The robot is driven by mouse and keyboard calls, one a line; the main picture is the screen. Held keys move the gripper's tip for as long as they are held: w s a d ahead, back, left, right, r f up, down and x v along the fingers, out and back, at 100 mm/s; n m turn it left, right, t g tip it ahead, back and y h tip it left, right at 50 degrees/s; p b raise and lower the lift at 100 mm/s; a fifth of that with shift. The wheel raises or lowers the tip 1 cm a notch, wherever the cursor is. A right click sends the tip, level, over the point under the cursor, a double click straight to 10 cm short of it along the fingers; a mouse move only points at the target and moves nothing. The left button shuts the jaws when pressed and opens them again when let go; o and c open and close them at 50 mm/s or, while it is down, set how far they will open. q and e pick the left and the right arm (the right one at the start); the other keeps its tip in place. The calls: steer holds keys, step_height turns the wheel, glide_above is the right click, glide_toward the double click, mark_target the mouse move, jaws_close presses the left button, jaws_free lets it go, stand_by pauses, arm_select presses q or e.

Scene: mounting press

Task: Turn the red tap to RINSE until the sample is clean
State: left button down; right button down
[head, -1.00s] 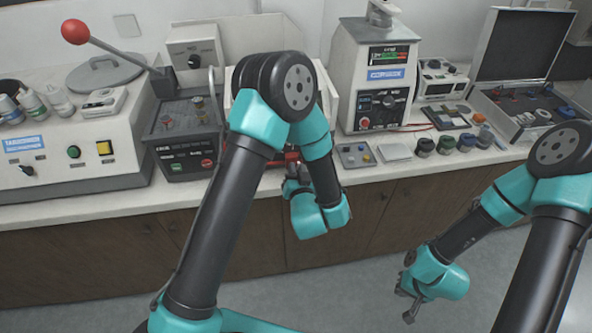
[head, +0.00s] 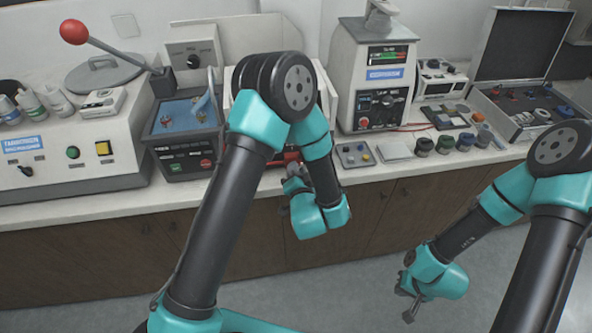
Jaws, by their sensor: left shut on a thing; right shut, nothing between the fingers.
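My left gripper (head: 294,177) is at the bench's front edge, mostly behind its own wrist. It is shut at a red part (head: 291,155), apparently the red tap; the contact itself is hidden. The RINSE marking is not readable. Left of my arm is a dark box (head: 183,155) with a blue, water-like surface (head: 178,117) on top and a pale blue curved streak (head: 210,97) above it. I cannot make out the sample or how clean it is. My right gripper (head: 410,307) is shut and empty, low over the floor at the right.
A white press with a red-ball lever (head: 75,32) stands at the left. A white tester (head: 377,80) stands right of my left arm. The floor in front is clear.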

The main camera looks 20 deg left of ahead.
arm_select(q)
steer(key=c, duration=1.1)
jaws_free()
steer(key=shift+s, duration=0.1)
steer(key=v, duration=1.7)
steer(key=shift+s+d, duration=0.1)
steer(key=shift+d, duration=0.05)
